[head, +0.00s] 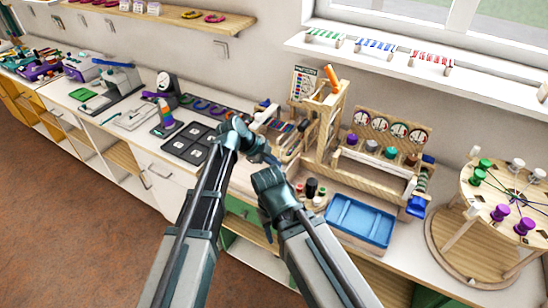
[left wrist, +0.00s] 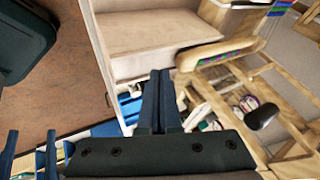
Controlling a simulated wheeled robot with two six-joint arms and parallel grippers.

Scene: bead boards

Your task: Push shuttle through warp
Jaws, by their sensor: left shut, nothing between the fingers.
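My left gripper (head: 268,158) is in the middle of the head view, in front of the wooden loom frame (head: 325,132). In the left wrist view its two dark blue fingers (left wrist: 161,76) are shut together with nothing between them. A wooden frame (left wrist: 205,92) with a curved wooden piece (left wrist: 222,52) lies just right of the fingers; contact cannot be told. My right gripper (head: 268,182) is just right of and below the left one, its fingers not clear. I cannot make out the shuttle or warp threads for certain; the arms hide part of the bench.
A blue tray (head: 360,222) and small jars (head: 312,187) stand right of my right arm. A spool rack (head: 385,140) stands behind the tray. A round wooden stand (head: 505,205) is at far right. A dark tray (head: 190,143) lies left of my left arm.

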